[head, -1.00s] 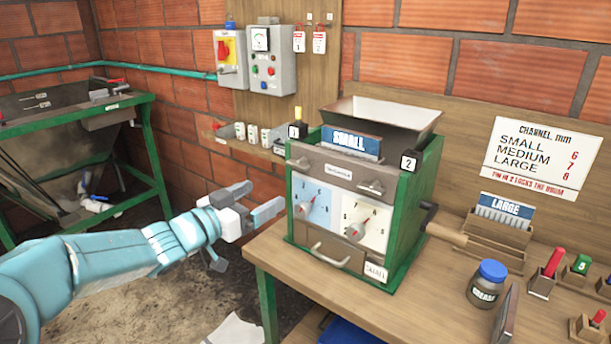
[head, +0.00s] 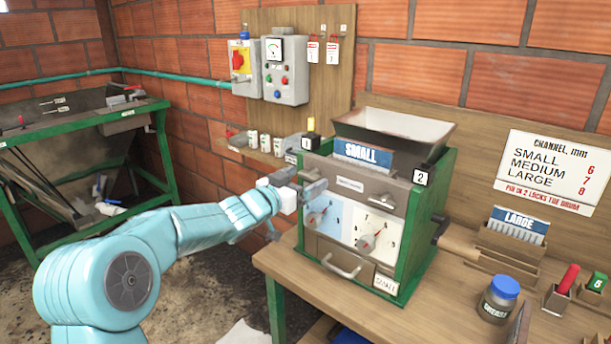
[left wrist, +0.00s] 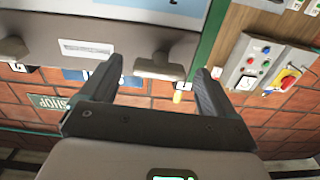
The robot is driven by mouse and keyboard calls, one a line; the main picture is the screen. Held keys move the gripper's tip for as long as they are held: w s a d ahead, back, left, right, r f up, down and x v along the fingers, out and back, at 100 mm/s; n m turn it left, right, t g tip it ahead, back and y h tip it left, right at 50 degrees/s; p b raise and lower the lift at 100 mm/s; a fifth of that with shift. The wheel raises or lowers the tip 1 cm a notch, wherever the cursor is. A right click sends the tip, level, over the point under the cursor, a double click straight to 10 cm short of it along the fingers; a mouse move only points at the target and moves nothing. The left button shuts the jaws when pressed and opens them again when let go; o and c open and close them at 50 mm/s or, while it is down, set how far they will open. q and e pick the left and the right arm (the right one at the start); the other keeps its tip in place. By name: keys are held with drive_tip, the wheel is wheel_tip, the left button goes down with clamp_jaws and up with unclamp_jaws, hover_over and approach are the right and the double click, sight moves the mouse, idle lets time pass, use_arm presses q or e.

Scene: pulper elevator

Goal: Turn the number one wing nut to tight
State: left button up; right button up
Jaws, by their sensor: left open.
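The pulper is a green-sided machine (head: 428,225) with a grey front panel. The number one wing nut (left wrist: 160,67) shows in the left wrist view as a grey bar lying roughly crosswise between my finger tips, near the label 1 (left wrist: 184,87). My left gripper (head: 314,188) is open at the panel's upper left, its fingers on either side of this nut; I cannot tell whether they touch it. In the head view the gripper mostly hides the nut. The number two wing nut (head: 382,201) sits at the panel's right, below the label 2 (head: 420,178). My right gripper is not in view.
Two dials, left (head: 317,217) and right (head: 368,241), sit just below the nuts. A hopper (head: 395,127) tops the machine. The control boxes (head: 285,70) are on the wall behind. A grease jar (head: 498,300) stands on the bench at right.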

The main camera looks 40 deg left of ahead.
use_arm(q)
drive_tip(key=shift+w, duration=0.55)
drive_tip(key=shift+c, duration=0.3)
drive_tip(key=c, duration=1)
